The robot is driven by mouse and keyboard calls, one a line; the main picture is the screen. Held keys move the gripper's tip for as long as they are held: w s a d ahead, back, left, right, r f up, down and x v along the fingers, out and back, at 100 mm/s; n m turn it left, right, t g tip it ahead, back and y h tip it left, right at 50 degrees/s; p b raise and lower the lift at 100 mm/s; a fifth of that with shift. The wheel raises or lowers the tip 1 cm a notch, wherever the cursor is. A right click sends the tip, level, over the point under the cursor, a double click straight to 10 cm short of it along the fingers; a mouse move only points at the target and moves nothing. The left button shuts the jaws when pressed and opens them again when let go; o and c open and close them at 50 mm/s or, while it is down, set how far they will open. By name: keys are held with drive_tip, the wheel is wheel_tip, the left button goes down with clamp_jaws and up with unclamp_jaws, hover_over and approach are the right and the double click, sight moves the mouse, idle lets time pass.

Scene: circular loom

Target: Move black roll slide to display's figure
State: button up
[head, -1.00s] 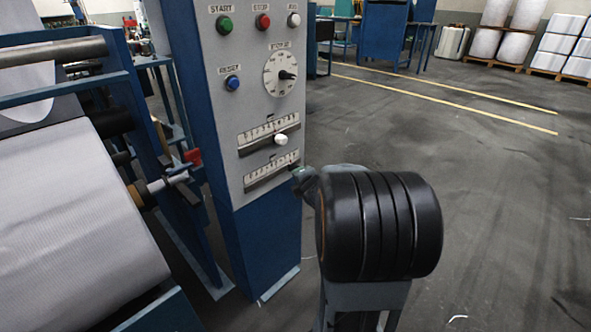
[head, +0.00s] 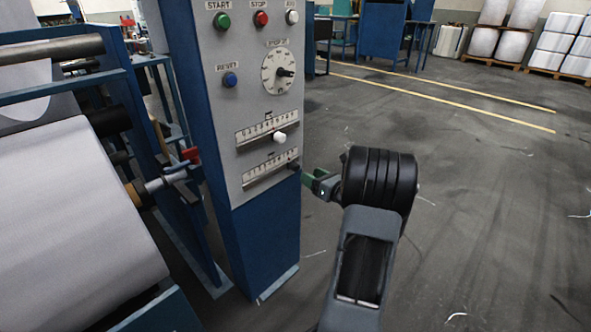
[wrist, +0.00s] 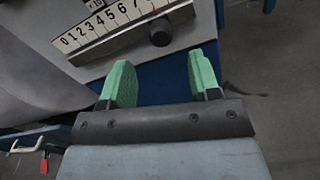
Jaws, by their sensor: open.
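The control panel's lower slider (head: 262,175) has a black roll knob (head: 293,165) near the right end of its scale.
The upper slider (head: 255,134) with a white knob (head: 280,137) is close above. A dial (head: 282,71) and push buttons (head: 231,80) are higher. The loom's fabric roll (head: 75,215) and red-handled part (head: 190,154) lie left.

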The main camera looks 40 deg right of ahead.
sight(298, 168)
drive_tip(key=w, duration=0.2)
drive_tip(key=w+a, duration=0.1)
drive_tip(key=w, duration=0.2)
drive_tip(key=w+b, duration=0.1)
drive_tip(key=w, duration=0.1)
drive_tip(key=shift+w+a, duration=0.2)
drive_tip(key=shift+w, duration=0.1)
clamp_jaws()
idle(0.5)
